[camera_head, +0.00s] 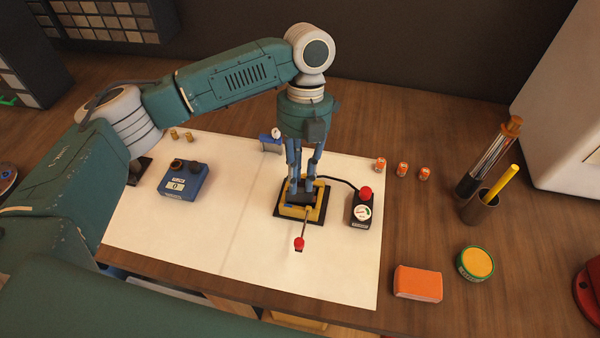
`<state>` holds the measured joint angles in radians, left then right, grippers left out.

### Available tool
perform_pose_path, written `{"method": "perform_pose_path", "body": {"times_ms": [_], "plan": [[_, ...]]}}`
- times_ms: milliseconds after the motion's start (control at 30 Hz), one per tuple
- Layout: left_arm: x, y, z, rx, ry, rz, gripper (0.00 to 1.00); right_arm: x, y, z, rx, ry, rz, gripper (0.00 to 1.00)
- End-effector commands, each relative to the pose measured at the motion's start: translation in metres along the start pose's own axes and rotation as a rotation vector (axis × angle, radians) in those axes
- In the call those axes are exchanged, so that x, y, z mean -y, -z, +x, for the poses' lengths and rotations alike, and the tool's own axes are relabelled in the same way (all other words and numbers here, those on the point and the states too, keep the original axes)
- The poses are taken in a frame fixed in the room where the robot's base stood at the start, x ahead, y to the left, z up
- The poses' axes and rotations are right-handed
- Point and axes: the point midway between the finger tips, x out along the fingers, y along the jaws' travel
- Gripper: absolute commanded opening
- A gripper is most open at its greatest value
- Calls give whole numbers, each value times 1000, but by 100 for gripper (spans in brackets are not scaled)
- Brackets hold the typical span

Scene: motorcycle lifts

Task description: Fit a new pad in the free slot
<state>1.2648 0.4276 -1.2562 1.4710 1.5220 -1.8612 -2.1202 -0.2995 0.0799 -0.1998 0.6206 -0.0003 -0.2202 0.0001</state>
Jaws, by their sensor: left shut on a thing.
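My left gripper (302,188) points straight down over a small yellow fixture (290,211) on a black base, on the white sheet. Its blue fingers are shut on a small dark block (300,197), which looks like a pad. The block is at the top of the yellow fixture; I cannot tell whether it is seated in a slot or just above it. The slot itself is hidden by the fingers and block. A lever with a red knob (299,244) sticks out toward the front of the fixture. My right gripper is not in view.
A black box with a dial and red button (362,208) stands right of the fixture, joined by a cable. A blue device (184,181) sits left. Several small orange cans, an orange block (417,283), a round tin (475,263) and a pen cup (480,207) stand right. The sheet's left-middle is clear.

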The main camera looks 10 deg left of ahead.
Motion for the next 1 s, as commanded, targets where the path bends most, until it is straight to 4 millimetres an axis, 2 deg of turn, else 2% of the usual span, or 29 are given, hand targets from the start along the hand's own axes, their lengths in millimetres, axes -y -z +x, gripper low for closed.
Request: {"method": "perform_pose_path", "body": {"times_ms": [433, 767, 1000], "plan": [[0, 0, 0, 0, -1, 5, 0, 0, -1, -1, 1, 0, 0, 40], [4, 1, 0, -3, -45, 155, 0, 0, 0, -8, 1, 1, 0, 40], [4, 0, 1, -3, -48, 168, 0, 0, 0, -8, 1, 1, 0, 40]]}}
